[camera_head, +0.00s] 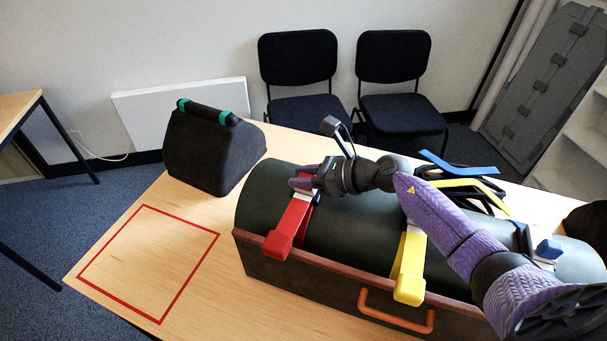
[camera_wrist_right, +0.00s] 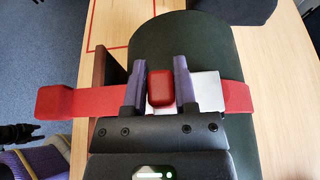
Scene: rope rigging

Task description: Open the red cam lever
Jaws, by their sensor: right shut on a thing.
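The red cam lever (camera_wrist_right: 168,88) shows in the right wrist view as a rounded red block beside a pale buckle plate (camera_wrist_right: 207,91). It sits on a red strap (camera_head: 294,217) that lies across the dark green cylinder (camera_head: 345,207). My right gripper (camera_head: 301,184) is over the strap near the top of the cylinder. Its two purple fingers (camera_wrist_right: 160,86) stand on either side of the lever and are shut on it. In the head view the gripper mostly hides the lever. My left gripper does not show in the head view.
A yellow strap (camera_head: 409,263) and a blue lever (camera_head: 547,249) are further right on the cylinder. A brown cradle (camera_head: 300,278) with an orange handle (camera_head: 396,318) holds it. A black wedge block (camera_head: 207,150) stands at left. The red-outlined square (camera_head: 150,262) is empty.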

